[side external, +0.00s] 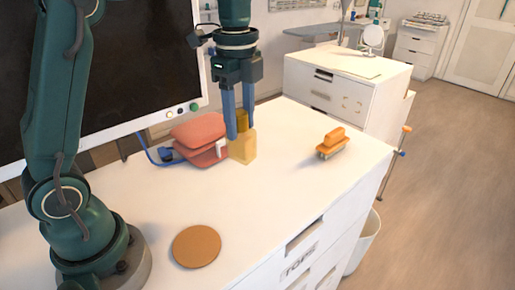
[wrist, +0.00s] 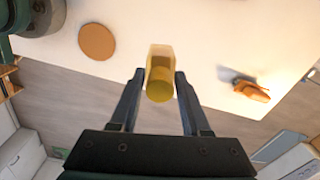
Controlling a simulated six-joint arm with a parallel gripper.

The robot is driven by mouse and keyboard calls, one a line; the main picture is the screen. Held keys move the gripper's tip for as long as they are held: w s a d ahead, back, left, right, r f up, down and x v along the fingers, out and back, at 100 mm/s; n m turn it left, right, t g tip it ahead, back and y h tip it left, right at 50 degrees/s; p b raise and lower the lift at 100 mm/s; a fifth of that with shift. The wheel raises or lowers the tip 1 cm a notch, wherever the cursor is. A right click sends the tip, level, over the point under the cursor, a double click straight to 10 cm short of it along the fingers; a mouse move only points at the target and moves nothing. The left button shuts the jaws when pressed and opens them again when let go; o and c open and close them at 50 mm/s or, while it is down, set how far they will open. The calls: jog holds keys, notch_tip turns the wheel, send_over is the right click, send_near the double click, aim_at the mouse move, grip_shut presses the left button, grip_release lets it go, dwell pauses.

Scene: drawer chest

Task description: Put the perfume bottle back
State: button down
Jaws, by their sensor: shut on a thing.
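The perfume bottle (side external: 243,148) is a pale yellow block with a darker gold cap (side external: 242,119). It stands upright on the white chest top or just above it; I cannot tell which. My gripper (side external: 238,135) points down from above, its two blue-grey fingers shut on the bottle around the cap. In the wrist view the bottle (wrist: 160,52) lies between the fingertips, its round cap facing the camera. A round tan coaster (side external: 196,246) lies flat and bare at the front left of the chest top; it also shows in the wrist view (wrist: 97,41).
A red folded item (side external: 196,136) lies close left of the bottle. An orange brush (side external: 332,143) lies to the right. A large dark screen (side external: 125,60) stands behind. The white chest top (side external: 270,205) is clear between bottle, coaster and front edge.

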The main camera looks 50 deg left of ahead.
jog(key=shift+w+d+f+m, duration=0.25)
jog(key=shift+w+m, duration=0.2)
jog(key=shift+m, duration=0.55)
jog(key=shift+w+f, duration=0.1)
jog(key=shift+f, duration=0.15)
jog(key=shift+m, duration=0.3)
notch_tip(320, 180, down, 10)
jog(key=shift+r, duration=0.1)
jog(key=shift+c, duration=1.8)
grip_release()
